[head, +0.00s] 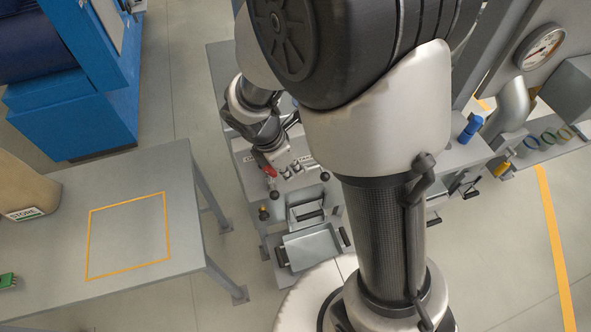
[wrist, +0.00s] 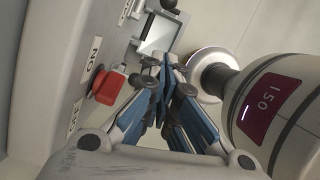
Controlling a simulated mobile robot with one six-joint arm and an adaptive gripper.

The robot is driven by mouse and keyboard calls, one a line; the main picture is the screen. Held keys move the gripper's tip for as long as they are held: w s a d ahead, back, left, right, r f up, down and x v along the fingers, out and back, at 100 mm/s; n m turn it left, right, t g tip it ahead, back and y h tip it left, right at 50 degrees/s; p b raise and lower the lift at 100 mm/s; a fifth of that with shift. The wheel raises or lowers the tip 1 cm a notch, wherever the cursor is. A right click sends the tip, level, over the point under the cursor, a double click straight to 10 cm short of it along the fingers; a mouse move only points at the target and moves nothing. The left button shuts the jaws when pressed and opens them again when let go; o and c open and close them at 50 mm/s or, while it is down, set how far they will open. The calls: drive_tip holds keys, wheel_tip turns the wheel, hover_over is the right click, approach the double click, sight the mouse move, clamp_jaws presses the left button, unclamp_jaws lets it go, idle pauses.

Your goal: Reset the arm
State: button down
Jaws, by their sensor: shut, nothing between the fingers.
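My gripper (wrist: 165,72) shows in the wrist view with its blue-padded fingers drawn together at the tips, and nothing is seen between them. A red knob (wrist: 107,87) on a grey labelled panel (wrist: 75,50) lies just left of the fingers, apart from them as far as I can see. In the head view my arm reaches out over a grey bench with small controls, and a red-tipped control (head: 270,171) shows below the wrist. My fingers are hard to make out there, and the large arm links hide part of the bench.
A grey table (head: 180,225) with an orange square outline stands at left, bearing a tan container (head: 22,190) labelled STORE. A blue cabinet (head: 75,110) is behind it. A metal tray (head: 312,247) sits below the controls. A round gauge (head: 540,47) and blue bottle-like item (head: 470,128) are at right.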

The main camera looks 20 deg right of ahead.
drive_tip(key=shift+r, duration=0.25)
idle(0.4)
drive_tip(key=s+d+r+m+t+y+b, duration=0.1)
drive_tip(key=s+r+m+t+y+b, duration=0.1)
drive_tip(key=s+r+m, duration=1.3)
wheel_tip(320, 180, up, 2)
drive_tip(key=m+t+y, duration=0.1)
drive_tip(key=m+t, duration=0.1)
drive_tip(key=m, duration=0.3)
drive_tip(key=shift+s+d, duration=0.35)
drive_tip(key=shift+d, duration=0.05)
